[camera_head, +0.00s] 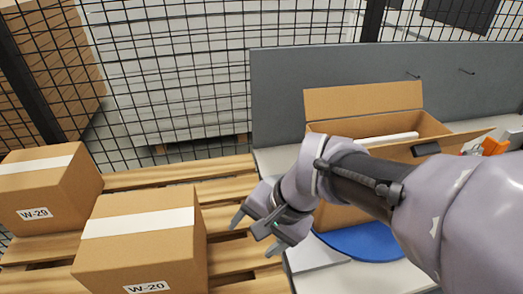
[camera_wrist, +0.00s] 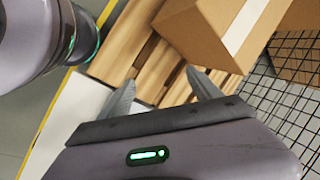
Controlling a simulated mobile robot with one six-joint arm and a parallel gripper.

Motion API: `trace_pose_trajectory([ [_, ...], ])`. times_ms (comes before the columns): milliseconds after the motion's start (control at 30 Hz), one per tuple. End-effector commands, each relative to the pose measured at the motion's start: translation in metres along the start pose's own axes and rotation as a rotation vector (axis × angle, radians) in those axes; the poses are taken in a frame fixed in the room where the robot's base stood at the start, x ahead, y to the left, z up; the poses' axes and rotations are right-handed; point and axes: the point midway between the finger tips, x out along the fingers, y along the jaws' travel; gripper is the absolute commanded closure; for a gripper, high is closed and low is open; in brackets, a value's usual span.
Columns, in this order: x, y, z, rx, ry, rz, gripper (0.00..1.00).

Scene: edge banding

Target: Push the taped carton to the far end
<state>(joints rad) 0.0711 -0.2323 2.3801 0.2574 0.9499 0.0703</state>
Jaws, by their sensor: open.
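Two closed brown cartons with white tape stand on a slatted wooden pallet. The nearer one, labelled W-20 (camera_head: 140,255), is at the lower left of the head view. The other, labelled W-29 (camera_head: 55,200), is farther left. My gripper (camera_head: 254,236) is open and empty, to the right of the W-20 carton and apart from it. In the wrist view, the open fingers (camera_wrist: 160,80) point toward the pallet slats, with a taped carton (camera_wrist: 195,35) just beyond them. The carton's far sides are hidden.
An open carton (camera_head: 345,105) stands on a white table (camera_head: 275,160) at the right, partly behind my arm. A blue disc (camera_head: 365,243) lies below it. A grey panel (camera_head: 300,85) and black mesh fence (camera_head: 170,80) close the back. Pallet slats (camera_head: 225,190) are bare between carton and table.

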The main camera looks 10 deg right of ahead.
Motion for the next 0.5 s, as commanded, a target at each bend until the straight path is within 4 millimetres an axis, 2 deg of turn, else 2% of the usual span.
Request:
trace_pose_trajectory([
  [33, -0.009, -0.015, -0.008, 0.07, -0.047, 0.008, 0.27],
  [67, -0.006, -0.021, -0.013, 0.119, -0.076, 0.01, 0.27],
  [233, 0.022, -0.045, -0.045, 0.448, -0.236, 0.03, 0.27],
  [400, 0.069, -0.042, -0.066, 0.787, -0.359, 0.068, 0.27],
  [500, 0.091, -0.033, -0.07, 0.904, -0.391, 0.083, 0.27],
])
